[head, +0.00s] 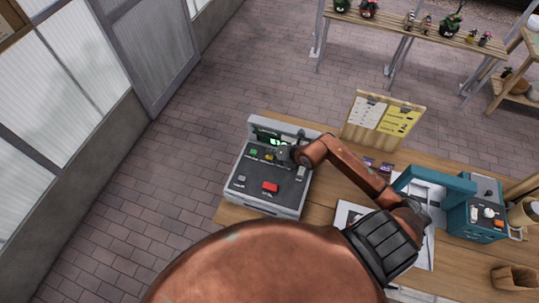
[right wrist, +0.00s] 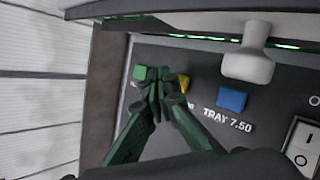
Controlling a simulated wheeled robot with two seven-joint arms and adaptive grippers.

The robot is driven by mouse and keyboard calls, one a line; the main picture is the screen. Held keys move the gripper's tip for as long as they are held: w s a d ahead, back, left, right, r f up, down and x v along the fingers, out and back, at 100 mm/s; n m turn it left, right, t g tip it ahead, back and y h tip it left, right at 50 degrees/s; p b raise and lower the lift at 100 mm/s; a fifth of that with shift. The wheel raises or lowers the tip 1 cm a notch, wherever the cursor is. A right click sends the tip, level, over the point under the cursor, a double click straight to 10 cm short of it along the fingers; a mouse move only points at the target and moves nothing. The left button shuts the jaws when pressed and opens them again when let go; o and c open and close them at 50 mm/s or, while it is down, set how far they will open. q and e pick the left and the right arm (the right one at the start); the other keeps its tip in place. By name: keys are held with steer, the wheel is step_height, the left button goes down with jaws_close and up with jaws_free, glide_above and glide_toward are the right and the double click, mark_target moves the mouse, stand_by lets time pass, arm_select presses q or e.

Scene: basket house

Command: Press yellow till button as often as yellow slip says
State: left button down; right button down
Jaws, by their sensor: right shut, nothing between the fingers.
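The grey till (head: 240,196) stands on the wooden table. Its yellow button (right wrist: 184,83) shows in the right wrist view, partly hidden behind my right gripper's fingers. My right gripper (right wrist: 157,76) is shut and empty, with its dark green fingertips between the green button (right wrist: 139,72) and the yellow one. I cannot tell whether they touch the yellow button. In the head view my right gripper (head: 277,156) is over the till's upper keys. The yellow slip (head: 401,121) is on an upright wooden board; its writing is too small to read. My left gripper is out of view.
A blue button (right wrist: 232,100) labelled TRAY 7.50 sits right of the yellow one. A red button (head: 270,187) is lower on the till. A white slip (head: 367,113) shares the board (head: 376,143). A teal machine (head: 470,222) stands at right.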

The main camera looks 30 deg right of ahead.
mark_target(271, 157)
step_height(271, 157, up, 5)
steer(key=p, duration=0.4)
stand_by(0.3)
stand_by(0.7)
